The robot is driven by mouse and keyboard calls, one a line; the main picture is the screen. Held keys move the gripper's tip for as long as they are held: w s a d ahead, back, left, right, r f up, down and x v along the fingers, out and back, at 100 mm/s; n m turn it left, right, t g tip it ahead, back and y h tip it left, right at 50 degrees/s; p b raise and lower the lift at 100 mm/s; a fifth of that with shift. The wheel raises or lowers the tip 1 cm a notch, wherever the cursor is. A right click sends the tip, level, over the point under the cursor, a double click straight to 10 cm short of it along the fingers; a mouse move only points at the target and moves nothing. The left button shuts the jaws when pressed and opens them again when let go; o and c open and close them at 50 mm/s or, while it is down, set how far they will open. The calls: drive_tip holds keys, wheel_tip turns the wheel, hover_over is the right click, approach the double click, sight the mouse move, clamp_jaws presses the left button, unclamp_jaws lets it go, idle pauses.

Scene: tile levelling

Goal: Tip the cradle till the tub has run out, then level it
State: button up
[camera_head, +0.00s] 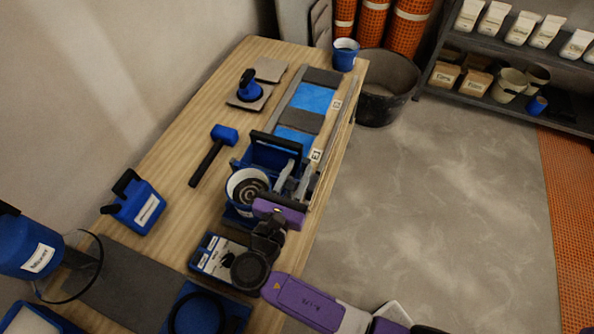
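A white tub (238,180) with grey, ringed contents stands by the table's front edge, its mouth facing up towards the camera. A blue cradle (262,158) with a black handle (276,142) is around or just behind it; my gripper hides part of both. I cannot tell whether the cradle is tilted. My gripper (294,180) comes in from the front right, beside the tub. Its two grey fingers look apart, over the cradle's right side. I see nothing clearly held between them.
A blue-headed mallet (212,152), a blue labelled box (136,206) and a grey-and-blue device (222,258) lie on the wooden table (178,150). Blue and grey tiles (314,97) run behind the cradle. A blue cup (344,54) is at the far end.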

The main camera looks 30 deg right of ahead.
clamp_jaws()
idle(1.2)
